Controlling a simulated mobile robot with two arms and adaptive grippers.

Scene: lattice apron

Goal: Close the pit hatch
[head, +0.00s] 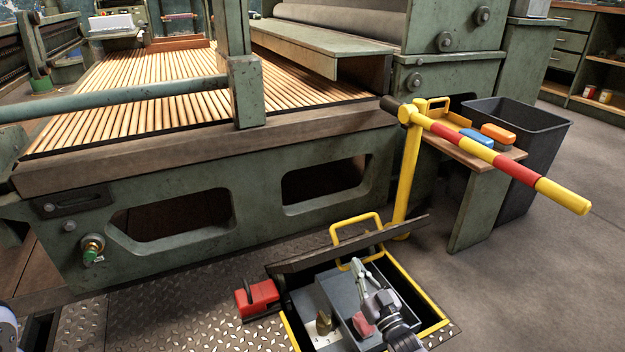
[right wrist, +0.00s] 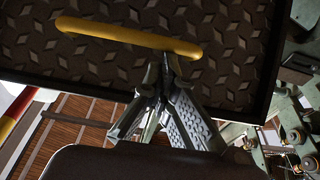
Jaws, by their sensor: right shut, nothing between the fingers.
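The pit hatch lid (head: 300,262) stands raised above the pit and shows as a thin, dark, tilted slab. Its yellow loop handle (head: 357,222) sticks out of it. In the right wrist view the lid (right wrist: 240,75) fills the upper part, with a diamond tread face and the yellow handle bar (right wrist: 130,37) across it. My right gripper (head: 357,264) is over the pit, close to the lid and handle. In the right wrist view its fingers (right wrist: 168,62) are shut and empty, with tips just below the bar; contact is unclear. My left gripper is out of view.
The open pit has a yellow rim (head: 415,290) and holds grey boxes (head: 312,305). A red block (head: 257,298) sits at its left. A yellow post (head: 406,180) carries a red-yellow striped arm (head: 490,160) behind the pit. A black bin (head: 535,135) stands at right.

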